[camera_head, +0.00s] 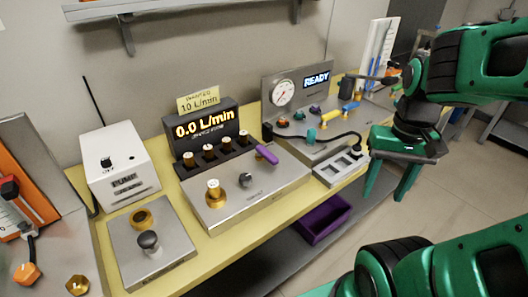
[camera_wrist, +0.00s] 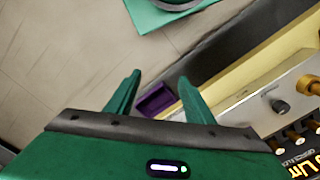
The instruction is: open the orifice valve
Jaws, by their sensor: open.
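I cannot read which of these is the orifice valve.
A white pump box (camera_head: 118,168) and a plate with a dark knob (camera_head: 150,243) stand left. A READY panel with a gauge (camera_head: 284,92) stands right, with a grey socket block (camera_head: 342,167) before it. A purple bin (camera_head: 307,234) sits below the bench edge. Open floor lies right.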

